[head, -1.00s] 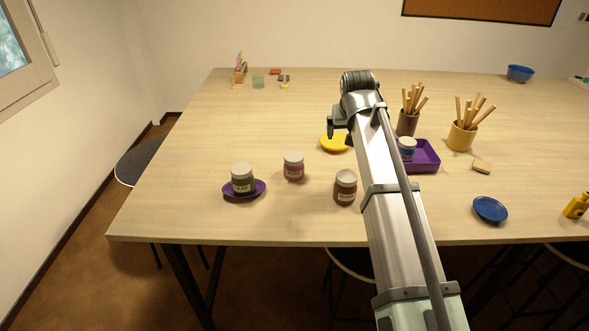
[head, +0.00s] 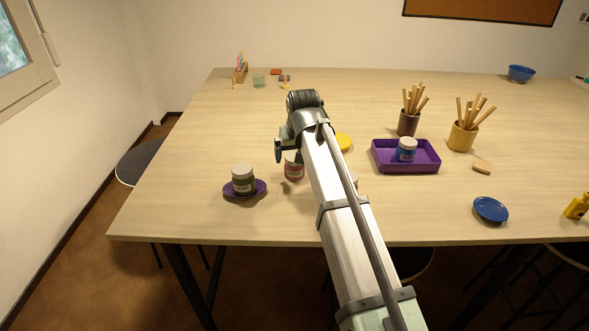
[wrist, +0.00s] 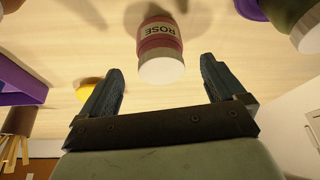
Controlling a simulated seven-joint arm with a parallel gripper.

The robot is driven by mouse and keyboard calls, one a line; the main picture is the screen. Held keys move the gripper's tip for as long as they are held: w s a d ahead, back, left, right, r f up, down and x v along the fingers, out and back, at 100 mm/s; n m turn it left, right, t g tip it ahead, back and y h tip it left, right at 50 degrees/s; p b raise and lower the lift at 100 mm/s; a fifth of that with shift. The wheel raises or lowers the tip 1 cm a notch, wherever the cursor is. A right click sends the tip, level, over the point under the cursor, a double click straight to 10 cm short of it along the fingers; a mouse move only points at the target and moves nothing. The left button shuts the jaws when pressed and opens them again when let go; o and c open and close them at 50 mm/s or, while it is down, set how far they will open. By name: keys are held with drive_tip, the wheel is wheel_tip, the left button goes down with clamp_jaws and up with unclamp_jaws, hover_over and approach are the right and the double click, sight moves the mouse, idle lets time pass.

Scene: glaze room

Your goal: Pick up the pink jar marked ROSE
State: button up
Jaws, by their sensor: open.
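The pink jar marked ROSE (head: 293,171) stands on the table with its upper part hidden behind my gripper in the head view. In the wrist view the pink jar (wrist: 160,45) shows its ROSE label and white lid, beyond the fingertips and roughly between them. My gripper (wrist: 160,80) is open and empty, apart from the jar. In the head view my gripper (head: 282,150) is above and just left of the jar, and its fingers are small and partly hidden.
A green jar stands on a purple saucer (head: 259,193) left of the pink jar. A purple tray (head: 428,164) with a blue jar (head: 405,149) is at right, near two pots of sticks. A yellow dish (head: 344,142) and a brown jar are mostly hidden by my arm.

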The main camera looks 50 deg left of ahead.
sight(294, 165)
drive_tip(key=shift+x, duration=3.25)
drive_tip(key=shift+s+d, duration=0.1)
drive_tip(key=c, duration=1.3)
drive_tip(key=shift+o, duration=0.2)
